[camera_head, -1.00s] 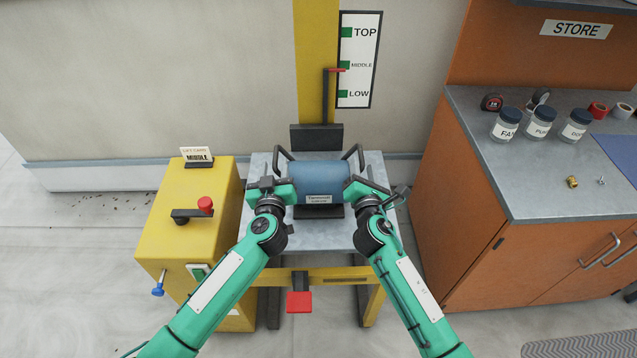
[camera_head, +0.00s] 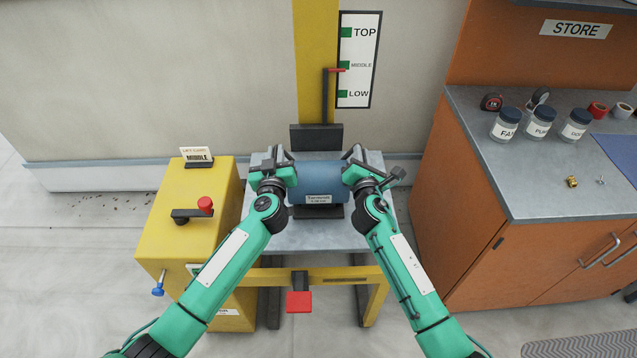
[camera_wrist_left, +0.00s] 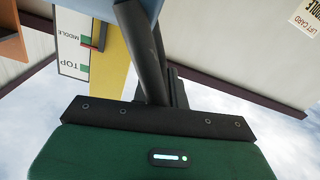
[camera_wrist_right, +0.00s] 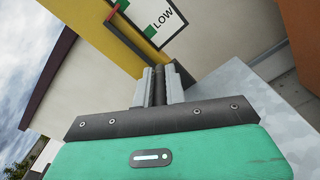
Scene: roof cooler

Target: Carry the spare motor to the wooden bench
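The spare motor, a blue cylinder (camera_head: 318,181) with a white label and a dark foot, sits on the grey lift platform (camera_head: 345,238). A dark handle stands at each end. My left gripper (camera_head: 274,160) is at the left handle, its fingers close together around the bar; the handle (camera_wrist_left: 146,50) crosses the left wrist view. My right gripper (camera_head: 361,160) is at the right handle; in the right wrist view its grey fingers have the dark bar (camera_wrist_right: 158,86) between them. No wooden bench can be made out.
A yellow lift cabinet (camera_head: 165,235) with a red-knobbed lever and a MIDDLE card stands left. A yellow mast (camera_head: 315,60) rises behind, beside a TOP/MIDDLE/LOW board (camera_head: 358,60). A red pedal (camera_head: 299,302) is in front. An orange STORE cabinet (camera_head: 440,210) with jars stands right.

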